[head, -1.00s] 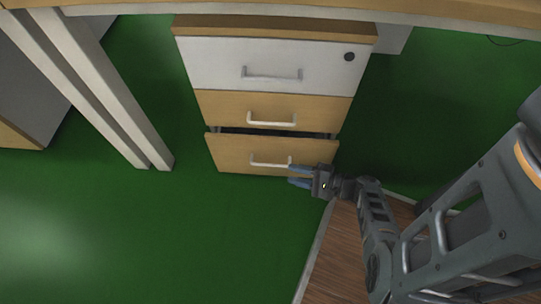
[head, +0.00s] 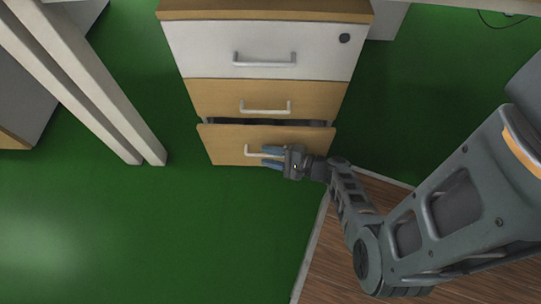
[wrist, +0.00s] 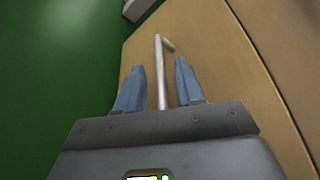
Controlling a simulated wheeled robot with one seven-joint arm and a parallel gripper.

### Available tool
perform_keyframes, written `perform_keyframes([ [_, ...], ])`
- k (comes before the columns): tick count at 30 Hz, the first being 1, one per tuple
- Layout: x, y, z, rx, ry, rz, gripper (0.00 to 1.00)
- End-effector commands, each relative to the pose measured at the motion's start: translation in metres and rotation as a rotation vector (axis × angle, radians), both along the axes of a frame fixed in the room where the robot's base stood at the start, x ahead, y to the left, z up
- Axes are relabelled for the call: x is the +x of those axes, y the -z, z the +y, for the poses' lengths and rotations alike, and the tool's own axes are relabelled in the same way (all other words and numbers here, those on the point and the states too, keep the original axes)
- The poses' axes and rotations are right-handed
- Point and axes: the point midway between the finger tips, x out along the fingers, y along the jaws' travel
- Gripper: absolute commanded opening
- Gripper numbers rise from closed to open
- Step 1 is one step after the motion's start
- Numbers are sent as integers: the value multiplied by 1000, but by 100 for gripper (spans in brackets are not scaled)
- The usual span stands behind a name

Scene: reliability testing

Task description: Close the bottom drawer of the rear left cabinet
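The cabinet has a white top drawer (head: 262,50) and two wooden drawers below it. The bottom drawer (head: 225,145) stands slightly open, with a dark gap above its front. My gripper (head: 270,157) is at the right part of the bottom drawer's handle (head: 249,151). In the wrist view the two blue fingers of my gripper (wrist: 158,85) are apart, on either side of the metal handle bar (wrist: 160,70). I see a gap between the bar and each finger. Whether the fingers touch the drawer front is unclear.
The middle drawer (head: 215,97) looks shut. White desk legs (head: 95,95) stand to the left. Green floor (head: 130,230) is free in front of the cabinet. A wooden floor area (head: 340,240) lies at the lower right, under my arm.

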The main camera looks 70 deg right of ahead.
Motion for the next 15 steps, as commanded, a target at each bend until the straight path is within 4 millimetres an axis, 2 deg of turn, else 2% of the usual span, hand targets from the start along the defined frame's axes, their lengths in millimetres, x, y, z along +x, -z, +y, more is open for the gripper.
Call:
perform_keyframes([
  [2, 0, 0, 0, 0, 0, 0, 34],
  [12, 0, 0, 0, 0, -1, 1, 2],
  [15, 0, 0, 0, 0, -1, 1, 0],
])
